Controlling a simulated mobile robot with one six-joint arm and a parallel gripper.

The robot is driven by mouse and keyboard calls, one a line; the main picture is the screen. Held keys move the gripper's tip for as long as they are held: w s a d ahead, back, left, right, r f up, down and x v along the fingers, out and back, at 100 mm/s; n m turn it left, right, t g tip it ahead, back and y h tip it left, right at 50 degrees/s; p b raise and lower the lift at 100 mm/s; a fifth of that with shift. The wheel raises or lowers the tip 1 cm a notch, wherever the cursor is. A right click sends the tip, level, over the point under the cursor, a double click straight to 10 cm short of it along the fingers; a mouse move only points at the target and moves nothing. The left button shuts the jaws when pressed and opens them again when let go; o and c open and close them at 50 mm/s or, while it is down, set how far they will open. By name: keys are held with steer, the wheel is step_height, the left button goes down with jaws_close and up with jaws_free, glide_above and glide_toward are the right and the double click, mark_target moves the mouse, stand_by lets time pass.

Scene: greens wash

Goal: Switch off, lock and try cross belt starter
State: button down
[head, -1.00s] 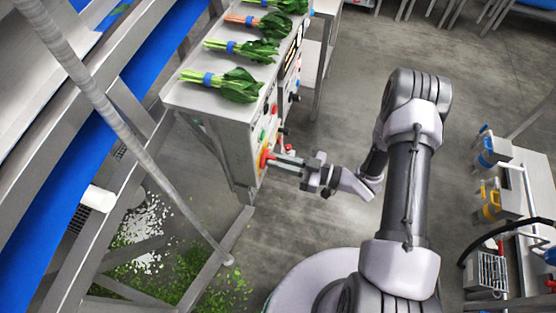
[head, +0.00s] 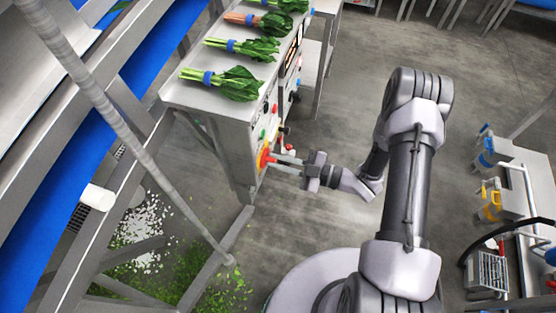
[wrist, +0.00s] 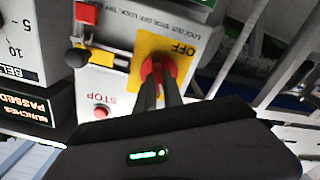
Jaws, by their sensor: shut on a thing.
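The starter cabinet (head: 238,135) stands at centre-left with controls on its right-hand face. Its red rotary handle (wrist: 157,68) sits on a yellow plate (wrist: 178,47) marked OFF, which appears upside down in the wrist view. In the head view the red handle (head: 264,157) is partly hidden by my gripper (head: 276,160). My gripper (wrist: 160,88) is shut on the red handle, its two dark fingers on it. I cannot tell the handle's exact angle. A red STOP button (wrist: 101,112) sits beside the yellow plate. No padlock is distinguishable.
Bunches of greens (head: 232,82) lie on the cabinet top. A black ball-ended lever (wrist: 76,57) is near the plate. A bench (head: 530,180) at right holds blue (head: 488,150) and yellow (head: 491,203) items. A conveyor frame stands left. Open floor lies beyond my arm.

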steer(key=n, duration=0.3)
steer(key=n+b, duration=0.1)
steer(key=n, duration=0.2)
steer(key=shift+s+f, duration=0.1)
steer(key=shift+f, duration=0.1)
steer(key=n+b, duration=0.2)
steer(key=n, duration=0.3)
steer(key=shift+n, duration=0.4)
steer(key=c, duration=1.5)
jaws_free()
steer(key=p+v, duration=0.4)
steer(key=v, duration=1.3)
steer(key=shift+s+d, duration=0.1)
steer(key=shift+d, duration=0.1)
